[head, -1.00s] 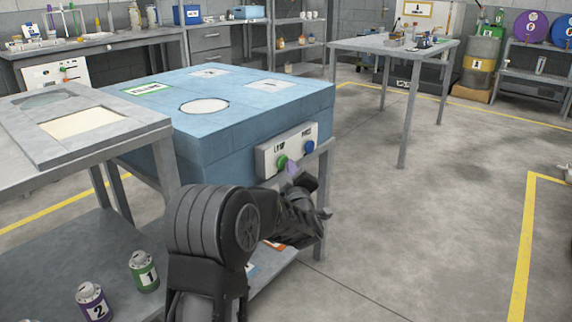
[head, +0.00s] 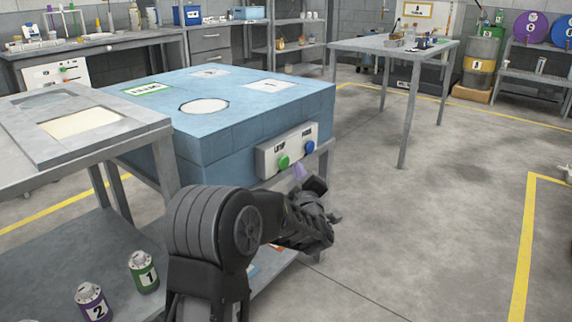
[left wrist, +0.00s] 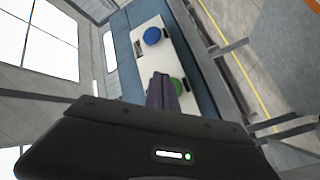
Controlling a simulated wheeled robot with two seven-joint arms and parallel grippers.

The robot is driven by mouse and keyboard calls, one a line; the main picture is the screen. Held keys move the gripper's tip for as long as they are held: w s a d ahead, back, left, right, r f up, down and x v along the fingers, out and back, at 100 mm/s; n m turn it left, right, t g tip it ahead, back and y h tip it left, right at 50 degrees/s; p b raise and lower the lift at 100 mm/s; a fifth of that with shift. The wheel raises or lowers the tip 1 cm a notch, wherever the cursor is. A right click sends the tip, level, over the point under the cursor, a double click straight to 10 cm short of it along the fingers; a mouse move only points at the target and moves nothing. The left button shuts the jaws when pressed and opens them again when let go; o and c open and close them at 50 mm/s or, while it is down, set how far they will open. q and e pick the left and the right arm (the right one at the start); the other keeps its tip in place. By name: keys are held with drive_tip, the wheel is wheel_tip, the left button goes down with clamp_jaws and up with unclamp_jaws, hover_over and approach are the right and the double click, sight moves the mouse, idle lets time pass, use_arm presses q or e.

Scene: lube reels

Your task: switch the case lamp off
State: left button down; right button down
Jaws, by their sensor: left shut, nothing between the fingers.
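The blue case (head: 240,128) stands on a grey table and has a white panel (head: 266,160) on its front side. A green button (head: 283,161) sits under a label that seems to read LAMP. A blue button (head: 309,146) is to its right. My left gripper (head: 300,172) is shut and empty in front of the panel, its purplish fingertips a little below and right of the green button and seemingly apart from it. In the left wrist view the shut fingers (left wrist: 162,92) partly cover the green button (left wrist: 178,86); the blue button (left wrist: 152,36) is clear. My right gripper is out of view.
A grey bench (head: 150,122) with a framed plate adjoins the case at the left. Two numbered canisters, purple (head: 95,302) and green (head: 144,272), stand on the lower shelf. Another table (head: 350,44) stands behind.

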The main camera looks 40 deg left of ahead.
use_arm(q)
drive_tip(key=shift+d, duration=2.25)
drive_tip(key=d+f+m+h, duration=0.3)
drive_tip(key=d+f, duration=0.2)
drive_tip(key=f, duration=0.4)
drive_tip(key=d+f+m+h, duration=0.4)
drive_tip(key=d+f, duration=0.2)
drive_tip(key=f, duration=0.4)
drive_tip(key=s+d+f+m+g+h, duration=0.2)
drive_tip(key=s+d+f, duration=0.25)
drive_tip(key=f, duration=0.35)
drive_tip(key=s+d+f+m+g+h, duration=0.2)
drive_tip(key=s+d+f, duration=0.1)
drive_tip(key=d+f, duration=0.35)
drive_tip(key=s+d+f+m+g+h, duration=0.2)
drive_tip(key=s+d+f, duration=0.2)
drive_tip(key=s, duration=0.4)
drive_tip(key=s+d+f+m+g+h, duration=0.2)
drive_tip(key=s+d+f, duration=0.3)
drive_tip(key=s, duration=0.4)
drive_tip(key=s+d+f+m+g+h, duration=0.1)
drive_tip(key=s+d+f+g+h, duration=0.1)
drive_tip(key=s+d, duration=0.4)
wheel_tip(320, 180, down, 2)
drive_tip(key=shift+s+f+m+g, duration=0.25)
drive_tip(key=shift+s+m+g, duration=0.15)
drive_tip(key=shift+s+g, duration=0.7)
drive_tip(key=shift+s+a+t, duration=0.15)
drive_tip(key=shift+t, duration=0.15)
